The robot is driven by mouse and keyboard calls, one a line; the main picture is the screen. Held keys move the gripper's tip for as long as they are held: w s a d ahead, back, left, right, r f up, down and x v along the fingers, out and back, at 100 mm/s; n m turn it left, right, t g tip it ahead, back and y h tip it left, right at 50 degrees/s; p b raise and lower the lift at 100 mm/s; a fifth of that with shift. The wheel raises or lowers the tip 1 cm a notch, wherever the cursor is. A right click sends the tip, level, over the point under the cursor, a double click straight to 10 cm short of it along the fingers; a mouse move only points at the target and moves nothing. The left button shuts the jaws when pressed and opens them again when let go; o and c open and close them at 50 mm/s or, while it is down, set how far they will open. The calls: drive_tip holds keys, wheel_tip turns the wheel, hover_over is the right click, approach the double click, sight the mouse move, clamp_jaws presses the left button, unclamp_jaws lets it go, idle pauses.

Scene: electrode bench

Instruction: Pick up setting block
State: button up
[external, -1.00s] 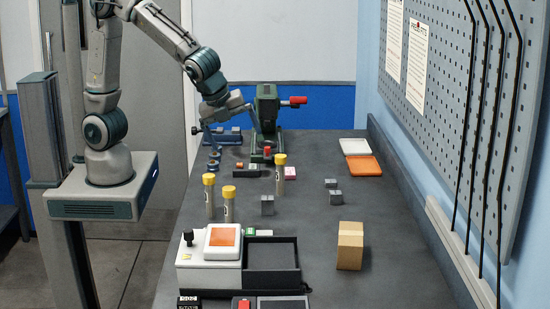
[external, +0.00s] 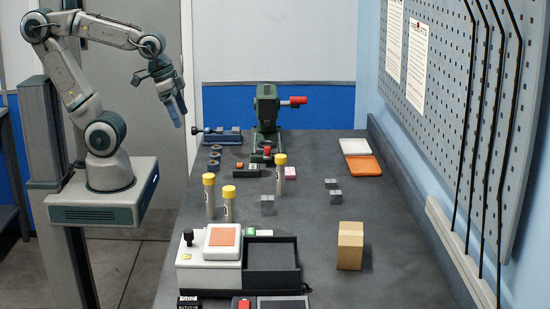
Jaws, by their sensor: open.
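No thing is labelled as the setting block, so I cannot tell for certain which it is. Small grey metal blocks stand on the bench: one (external: 267,205) near the middle, right of the yellow-capped tubes, and two more, a farther one (external: 330,183) and a nearer one (external: 336,197), farther right. My gripper (external: 179,118) is open and points down, raised beside the bench's left edge. It is well apart from all the blocks and holds nothing that I can see.
A green press (external: 267,108) stands at the back. Yellow-capped tubes (external: 209,197) stand upright at middle left. A tan box (external: 350,246) and a black tray (external: 272,278) are in front. An orange tray (external: 364,165) lies at back right. Bare bench surrounds the grey blocks.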

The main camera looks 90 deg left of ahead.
drive_tip(key=c, duration=0.9)
drive_tip(key=shift+c, duration=0.2)
drive_tip(key=m+g+b, duration=0.4)
drive_tip(key=m+b, duration=0.9)
drive_tip(key=m, duration=0.5)
hover_over(268, 198)
wheel_tip(268, 198, down, 10)
drive_tip(key=f, duration=0.8)
drive_tip(key=shift+s+d+f+b, duration=0.15)
drive_tip(key=shift+s+f+b, duration=0.1)
drive_tip(key=shift+s+b, duration=0.15)
drive_tip(key=shift+w+f, duration=0.2)
drive_tip(key=shift+f, duration=1.15)
drive_tip(key=shift+w+f, duration=0.15)
drive_tip(key=shift+f, duration=1.15)
